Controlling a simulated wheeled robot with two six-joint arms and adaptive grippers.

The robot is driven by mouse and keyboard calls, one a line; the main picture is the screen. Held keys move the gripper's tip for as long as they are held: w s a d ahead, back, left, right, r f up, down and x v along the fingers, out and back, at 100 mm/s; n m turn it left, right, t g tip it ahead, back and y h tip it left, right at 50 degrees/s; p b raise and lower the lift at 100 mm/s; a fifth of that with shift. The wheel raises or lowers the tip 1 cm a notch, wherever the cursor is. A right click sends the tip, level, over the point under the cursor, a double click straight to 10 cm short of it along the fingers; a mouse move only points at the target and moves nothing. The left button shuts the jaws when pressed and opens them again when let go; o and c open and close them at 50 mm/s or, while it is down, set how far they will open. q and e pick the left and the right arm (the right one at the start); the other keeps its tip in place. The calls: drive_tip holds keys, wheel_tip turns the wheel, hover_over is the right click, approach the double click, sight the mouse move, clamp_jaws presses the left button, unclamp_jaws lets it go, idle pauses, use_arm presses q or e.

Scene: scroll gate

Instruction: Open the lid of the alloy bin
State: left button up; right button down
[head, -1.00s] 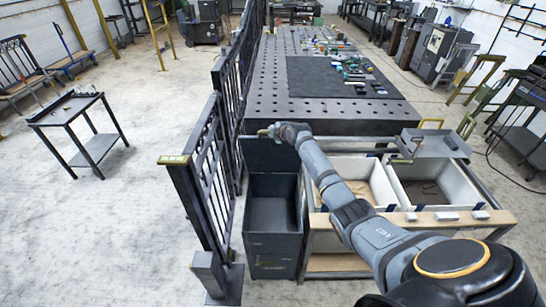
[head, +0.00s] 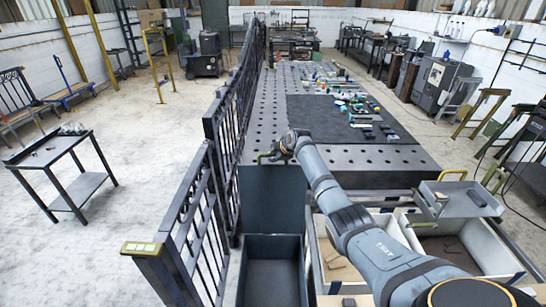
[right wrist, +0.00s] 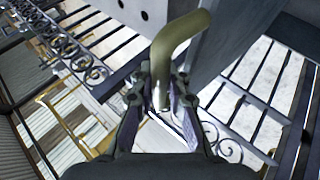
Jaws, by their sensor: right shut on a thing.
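The alloy bin, as I take it, is the dark grey box (head: 272,272) at the lower middle of the head view, beside the gate. Its lid (head: 274,198) stands up at the far side, and the bin's inside shows. My right gripper (head: 268,157) is at the top edge of the lid, with its arm reaching in from the lower right. In the right wrist view my gripper (right wrist: 162,88) is shut on a bent olive handle (right wrist: 182,40). The fingers hide part of the handle's lower end. My left gripper is not in view.
A dark barred gate (head: 190,235) runs close along the bin's left. White bins (head: 455,245) in a frame stand at the right. A perforated table (head: 350,155) lies just behind the lid.

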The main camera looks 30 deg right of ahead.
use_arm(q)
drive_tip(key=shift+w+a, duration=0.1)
use_arm(e)
drive_tip(key=shift+w, duration=0.1)
drive_tip(key=c, duration=1.5)
unclamp_jaws()
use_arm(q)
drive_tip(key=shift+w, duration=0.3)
use_arm(e)
drive_tip(key=shift+o, duration=0.8)
drive_tip(key=shift+s+d+r, duration=0.1)
drive_tip(key=shift+s+r, duration=0.3)
drive_tip(key=shift+r, duration=0.05)
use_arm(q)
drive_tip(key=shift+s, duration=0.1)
use_arm(e)
drive_tip(key=v, duration=1.1)
drive_tip(key=shift+f, duration=0.15)
